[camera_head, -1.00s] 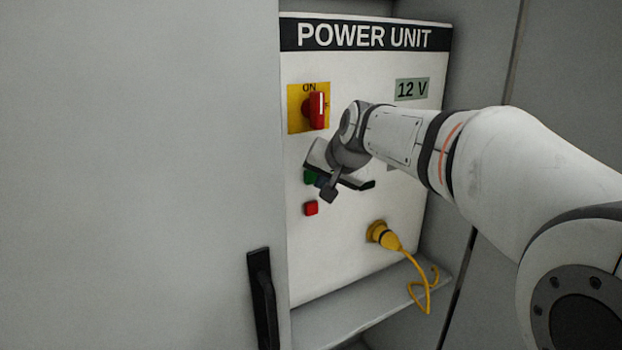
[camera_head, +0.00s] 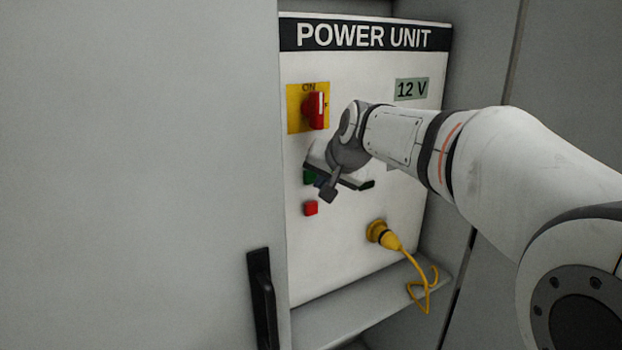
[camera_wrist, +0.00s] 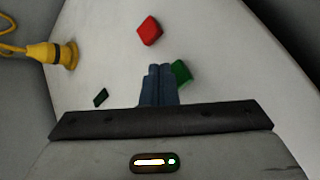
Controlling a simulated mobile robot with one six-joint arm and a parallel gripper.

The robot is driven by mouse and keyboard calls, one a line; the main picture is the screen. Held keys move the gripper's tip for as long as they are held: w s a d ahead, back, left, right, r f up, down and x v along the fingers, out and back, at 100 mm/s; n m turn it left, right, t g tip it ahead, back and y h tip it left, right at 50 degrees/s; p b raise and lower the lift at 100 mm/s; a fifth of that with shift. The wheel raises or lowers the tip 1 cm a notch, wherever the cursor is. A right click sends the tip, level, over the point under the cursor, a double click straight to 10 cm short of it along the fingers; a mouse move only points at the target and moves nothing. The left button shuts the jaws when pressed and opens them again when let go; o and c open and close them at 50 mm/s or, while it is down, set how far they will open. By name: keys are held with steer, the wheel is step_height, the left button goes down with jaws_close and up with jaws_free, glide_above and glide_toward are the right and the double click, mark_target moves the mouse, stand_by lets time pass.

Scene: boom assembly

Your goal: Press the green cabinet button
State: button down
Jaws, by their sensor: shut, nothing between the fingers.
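The green button (camera_head: 309,177) is on the white power unit panel (camera_head: 340,250), below the yellow-backed switch. In the head view my gripper (camera_head: 318,182) is in front of the panel at the button and partly covers it. In the wrist view the shut fingers (camera_wrist: 158,72) point at the panel, and the green button (camera_wrist: 181,73) shows just right of their tips, partly hidden by them. Whether the fingertips touch the button I cannot tell. The fingers are shut with nothing between them.
A red button (camera_head: 311,208) sits just below the green one. A red rotary switch (camera_head: 315,110) is above. A yellow plug (camera_head: 382,235) with a looping cable is at lower right. A grey door with a black handle (camera_head: 262,298) stands to the left.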

steer(key=shift+w, duration=0.1)
steer(key=shift+w+a, duration=0.25)
steer(key=shift+w, duration=0.1)
steer(key=shift+w+a+p, duration=0.25)
steer(key=shift+w+p, duration=0.1)
steer(key=shift+p, duration=0.05)
stand_by(1.0)
steer(key=shift+s, duration=0.1)
steer(key=shift+s+d+b, duration=0.5)
steer(key=shift+s, duration=0.15)
steer(key=s+d+b, duration=0.1)
steer(key=s, duration=0.1)
steer(key=s+d+b, duration=0.1)
steer(key=s, duration=0.1)
steer(key=shift+d, duration=0.4)
